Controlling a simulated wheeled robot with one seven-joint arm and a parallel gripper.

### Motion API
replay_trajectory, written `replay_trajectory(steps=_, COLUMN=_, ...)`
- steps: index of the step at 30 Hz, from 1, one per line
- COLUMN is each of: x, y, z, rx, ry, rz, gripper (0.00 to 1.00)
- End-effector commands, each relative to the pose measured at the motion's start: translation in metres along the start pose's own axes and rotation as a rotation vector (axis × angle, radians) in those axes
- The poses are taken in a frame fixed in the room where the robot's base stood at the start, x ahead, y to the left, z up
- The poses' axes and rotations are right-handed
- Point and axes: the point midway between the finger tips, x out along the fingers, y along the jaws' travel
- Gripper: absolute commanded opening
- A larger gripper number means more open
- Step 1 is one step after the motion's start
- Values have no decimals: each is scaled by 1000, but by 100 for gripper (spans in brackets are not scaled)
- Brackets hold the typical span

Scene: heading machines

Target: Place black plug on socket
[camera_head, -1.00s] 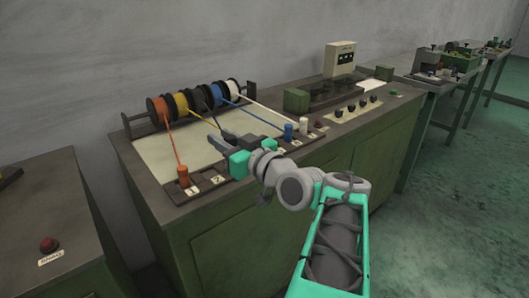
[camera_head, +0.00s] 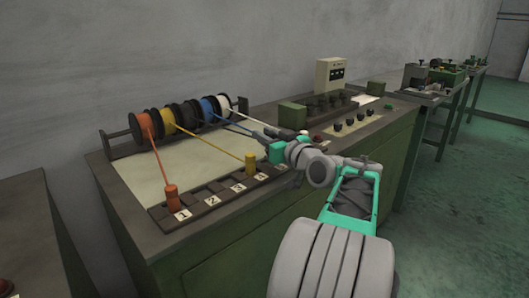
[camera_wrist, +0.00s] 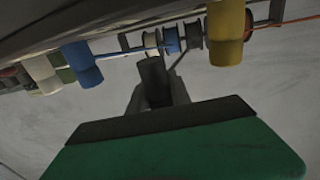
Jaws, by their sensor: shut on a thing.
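In the wrist view, my gripper (camera_wrist: 156,97) is shut on the black plug (camera_wrist: 152,75), a dark cylinder between the fingers. In the head view, my gripper (camera_head: 256,132) is over the socket strip (camera_head: 203,192), right of the yellow plug (camera_head: 251,163); the black plug is hard to make out there. An orange plug (camera_head: 172,198) stands upright by label 1. The yellow plug also shows in the wrist view (camera_wrist: 226,35), with a blue plug (camera_wrist: 82,64) and a white plug (camera_wrist: 44,73) on the other side. I cannot tell whether the black plug touches a socket.
A rack of coloured spools (camera_head: 188,114) stands at the back, with cords running to the plugs. A control panel (camera_head: 355,122) and an upright box (camera_head: 331,75) are to the right. The pale board (camera_head: 185,157) is mostly clear except for cords.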

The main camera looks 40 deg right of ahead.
Motion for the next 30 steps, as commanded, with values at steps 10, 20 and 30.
replay_trajectory(steps=10, x=9, y=5, z=43, rx=-1, ry=1, rz=-1, gripper=0)
replay_trajectory(steps=20, x=9, y=5, z=47, rx=-1, ry=2, rz=0, gripper=0)
replay_trajectory(steps=30, x=9, y=5, z=45, rx=-1, ry=1, rz=0, gripper=46)
